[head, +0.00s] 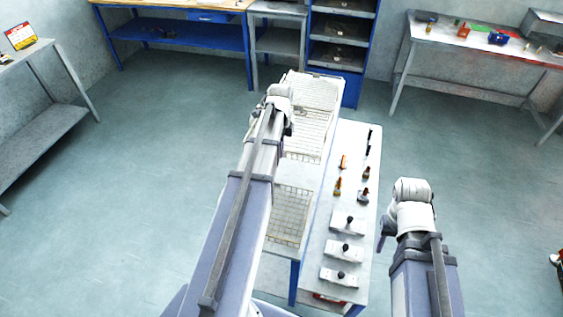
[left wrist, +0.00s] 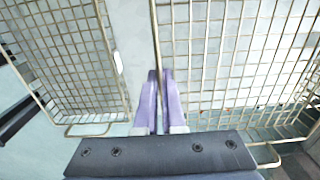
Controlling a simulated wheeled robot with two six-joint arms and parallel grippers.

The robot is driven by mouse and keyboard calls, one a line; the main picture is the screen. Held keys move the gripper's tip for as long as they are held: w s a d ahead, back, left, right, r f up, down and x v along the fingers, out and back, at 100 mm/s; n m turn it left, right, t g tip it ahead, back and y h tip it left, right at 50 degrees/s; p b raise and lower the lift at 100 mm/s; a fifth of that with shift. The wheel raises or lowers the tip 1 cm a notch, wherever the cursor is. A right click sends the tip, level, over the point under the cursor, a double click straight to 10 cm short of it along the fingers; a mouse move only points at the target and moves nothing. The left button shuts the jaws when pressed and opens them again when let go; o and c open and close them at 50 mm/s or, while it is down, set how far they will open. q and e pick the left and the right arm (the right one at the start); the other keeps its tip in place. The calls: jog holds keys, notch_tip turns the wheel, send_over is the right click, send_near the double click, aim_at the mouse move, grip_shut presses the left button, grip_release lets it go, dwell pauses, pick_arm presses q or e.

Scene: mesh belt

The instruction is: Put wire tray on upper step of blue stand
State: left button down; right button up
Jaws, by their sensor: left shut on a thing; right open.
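My left gripper (head: 279,124) reaches over the long light-topped stand (head: 312,232) with blue legs. In the left wrist view, its purple fingers (left wrist: 160,92) are shut on a rim wire of the wire tray (left wrist: 245,50), whose mesh spreads to the right. A second mesh piece (left wrist: 62,55) lies to the left in that view. In the head view, a pale mesh (head: 318,92) shows at the far end and another mesh (head: 290,215) nearer; my left arm partly covers both. I cannot tell the stand's step heights. My right gripper (head: 385,236) is open and empty, right of the stand.
Several small tools (head: 340,187) and white blocks with dark knobs (head: 345,250) stand on the strip right of the meshes. A blue shelf unit (head: 340,58) is behind. Benches line the walls.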

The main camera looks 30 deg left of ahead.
aim_at(281, 171)
pick_arm(q)
jog(key=shift+f+b, duration=3.25)
jog(key=shift+f, duration=0.6)
jog(key=shift+f, duration=0.2)
jog(key=c, duration=1)
grip_release()
jog(key=shift+r, duration=0.15)
notch_tip(281, 171, up, 12)
jog(key=p, duration=1.2)
jog(key=shift+r, duration=0.15)
jog(key=shift+d, duration=0.1)
